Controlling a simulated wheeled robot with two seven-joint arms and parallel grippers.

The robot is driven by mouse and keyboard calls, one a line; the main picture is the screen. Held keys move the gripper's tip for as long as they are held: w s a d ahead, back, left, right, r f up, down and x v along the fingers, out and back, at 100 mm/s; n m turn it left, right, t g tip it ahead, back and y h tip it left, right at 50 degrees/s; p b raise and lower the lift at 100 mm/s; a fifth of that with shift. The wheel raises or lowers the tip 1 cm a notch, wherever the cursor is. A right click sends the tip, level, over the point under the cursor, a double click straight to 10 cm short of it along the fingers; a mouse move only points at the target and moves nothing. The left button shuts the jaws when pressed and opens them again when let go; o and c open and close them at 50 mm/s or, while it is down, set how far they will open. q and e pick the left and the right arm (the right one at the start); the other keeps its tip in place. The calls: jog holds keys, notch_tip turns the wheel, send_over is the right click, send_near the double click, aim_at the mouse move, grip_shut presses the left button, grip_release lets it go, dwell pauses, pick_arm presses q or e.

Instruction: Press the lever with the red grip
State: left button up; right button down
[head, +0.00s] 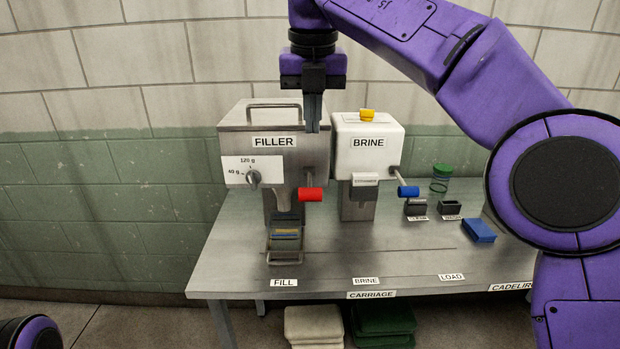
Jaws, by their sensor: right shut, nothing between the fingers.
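The lever with the red grip (310,194) sticks out from the lower right front of the steel machine labelled FILLER (272,165). My right gripper (313,128) points straight down with its fingers closed and empty. In the picture its tips are above the red grip, in front of the FILLER's upper right part, with a clear gap between tips and grip. How far they are from the machine in depth I cannot tell. My left gripper does not show; only a piece of my left arm is at the bottom left corner.
Right of the FILLER stands the white BRINE machine (368,150) with a blue-gripped lever (408,191) and yellow knob (367,115). A small tray (284,258) sits below the FILLER. A blue block (478,230) and green-lidded jar (441,178) are on the table's right. The table's front middle is bare.

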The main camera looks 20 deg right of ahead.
jog(key=b, duration=0.2)
send_near(310, 189)
jog(key=f, duration=0.4)
jog(key=w+f, duration=0.1)
jog(key=f, duration=0.1)
jog(key=shift+w+d+f+b, duration=0.1)
jog(key=shift+d+f+b, duration=0.1)
jog(key=shift+f+b, duration=0.2)
